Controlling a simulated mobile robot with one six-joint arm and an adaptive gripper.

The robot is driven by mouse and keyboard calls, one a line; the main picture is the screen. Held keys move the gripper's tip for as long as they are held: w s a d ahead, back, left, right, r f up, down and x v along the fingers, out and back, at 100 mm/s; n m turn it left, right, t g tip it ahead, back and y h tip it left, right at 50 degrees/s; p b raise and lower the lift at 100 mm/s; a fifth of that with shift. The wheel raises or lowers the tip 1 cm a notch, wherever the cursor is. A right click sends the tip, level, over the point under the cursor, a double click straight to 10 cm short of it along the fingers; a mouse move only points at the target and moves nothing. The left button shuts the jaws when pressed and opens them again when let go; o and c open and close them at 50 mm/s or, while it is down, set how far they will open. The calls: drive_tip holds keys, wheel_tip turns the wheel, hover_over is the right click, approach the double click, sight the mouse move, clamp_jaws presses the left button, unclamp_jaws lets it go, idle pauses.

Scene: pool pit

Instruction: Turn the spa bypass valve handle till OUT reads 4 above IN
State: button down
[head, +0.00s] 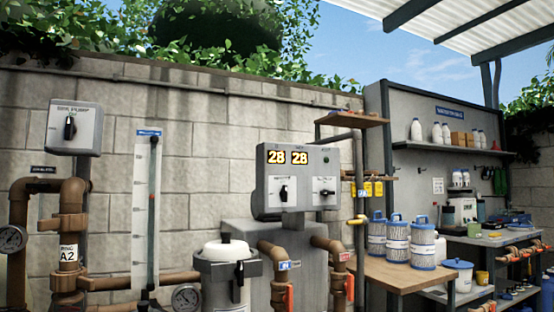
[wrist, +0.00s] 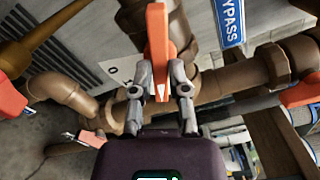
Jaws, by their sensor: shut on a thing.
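The bypass valve handle (wrist: 157,40) is an orange lever on a brown pipe, seen in the wrist view beside a blue BYPASS label (wrist: 230,22). My gripper (wrist: 160,88) is shut on this lever, one finger on each side of its lower end. The lever points up in the picture. In the head view the heater's display (head: 288,157) shows two numbers, 28 on the left and 28 on the right; the small lettering above them is too blurred to read. The head view shows neither my gripper nor the bypass handle.
Other orange levers (head: 290,297) and (head: 349,288) hang below the heater (head: 300,180). In the wrist view, brown pipes (wrist: 225,85) run close around my gripper, with another orange handle (wrist: 10,97) at the left. A wooden bench (head: 395,274) with filter cartridges stands right of the heater.

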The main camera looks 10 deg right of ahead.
idle(0.4)
drive_tip(key=shift+w+m, duration=0.1)
drive_tip(key=shift+m, duration=2.3)
drive_tip(key=c, duration=0.5)
unclamp_jaws()
drive_tip(key=v, duration=0.7)
